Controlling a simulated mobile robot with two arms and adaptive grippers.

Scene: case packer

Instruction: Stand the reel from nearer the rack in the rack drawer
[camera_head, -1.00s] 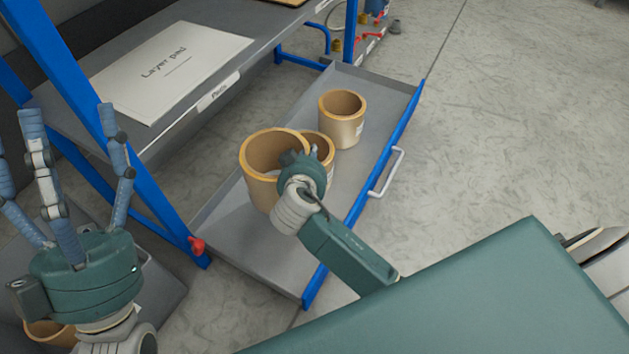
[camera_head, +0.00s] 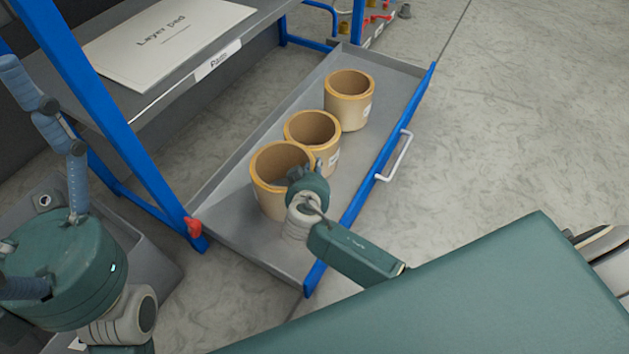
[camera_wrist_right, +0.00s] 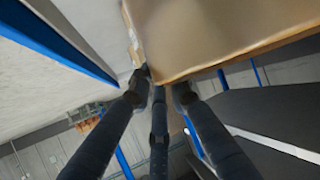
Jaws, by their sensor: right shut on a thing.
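The held reel (camera_head: 268,190) is a tan cardboard-like ring, upright at the near end of the rack drawer (camera_head: 245,245). My right gripper (camera_head: 298,180) is shut on its near right wall; the reel also fills the top of the right wrist view (camera_wrist_right: 215,35), with the fingers (camera_wrist_right: 155,85) at its edge. I cannot tell whether its base touches the drawer floor. Two more reels stand in the drawer, a middle one (camera_head: 325,155) close beside it and a far one (camera_head: 350,108). My left gripper (camera_head: 35,180) is open and empty at the left.
The drawer is pulled out from the blue rack (camera_head: 130,130), with a white handle (camera_head: 397,158) on its front. A layer pad (camera_head: 165,40) lies on the shelf above. A red knob (camera_head: 193,227) sits on the rack post. A grey bin (camera_head: 150,255) stands behind my left gripper.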

